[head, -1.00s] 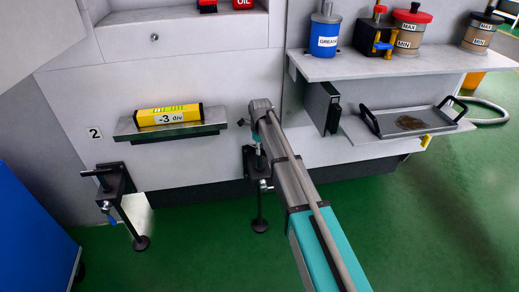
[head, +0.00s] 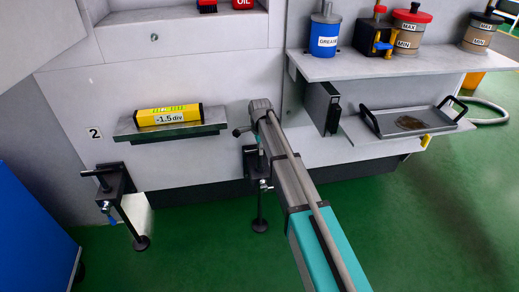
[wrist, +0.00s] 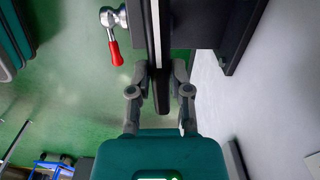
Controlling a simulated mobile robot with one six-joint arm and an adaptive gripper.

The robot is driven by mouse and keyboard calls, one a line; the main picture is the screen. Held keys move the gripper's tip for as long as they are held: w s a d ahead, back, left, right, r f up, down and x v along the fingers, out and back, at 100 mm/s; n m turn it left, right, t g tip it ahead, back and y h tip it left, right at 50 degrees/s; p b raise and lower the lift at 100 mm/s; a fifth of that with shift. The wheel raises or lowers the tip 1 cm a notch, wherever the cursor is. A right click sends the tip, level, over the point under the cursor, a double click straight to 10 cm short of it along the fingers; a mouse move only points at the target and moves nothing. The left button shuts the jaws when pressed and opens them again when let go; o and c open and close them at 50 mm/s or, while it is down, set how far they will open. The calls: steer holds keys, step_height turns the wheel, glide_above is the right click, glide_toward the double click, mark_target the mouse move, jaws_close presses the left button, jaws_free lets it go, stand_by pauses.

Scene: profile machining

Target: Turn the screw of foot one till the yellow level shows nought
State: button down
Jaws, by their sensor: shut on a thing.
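The yellow level (head: 168,115) lies on a grey ledge (head: 215,128) on the machine's front and reads -1.5 div. Foot one (head: 260,210), a dark bracket with a screw and round pad, stands behind my arm, which hides much of it. The dark end of its screw handle (head: 240,131) sticks out left of my arm. In the wrist view my gripper (wrist: 160,76) is shut on the dark handle bar (wrist: 160,98), its fingers on either side. The head view hides my fingers behind my arm.
Foot two (head: 118,185), by the label 2, stands at the left. A red-handled clamp lever (wrist: 114,52) is close to my gripper in the wrist view. A shelf (head: 400,68) with a grease pot and jars, and a tray (head: 430,125), are at the right.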

steer(key=n, duration=0.4)
steer(key=shift+n, duration=0.3)
steer(key=n, duration=0.3)
steer(key=shift+s+n, duration=0.1)
steer(key=shift+n, duration=0.2)
steer(key=c, duration=0.6)
jaws_free()
steer(key=shift+o, duration=0.2)
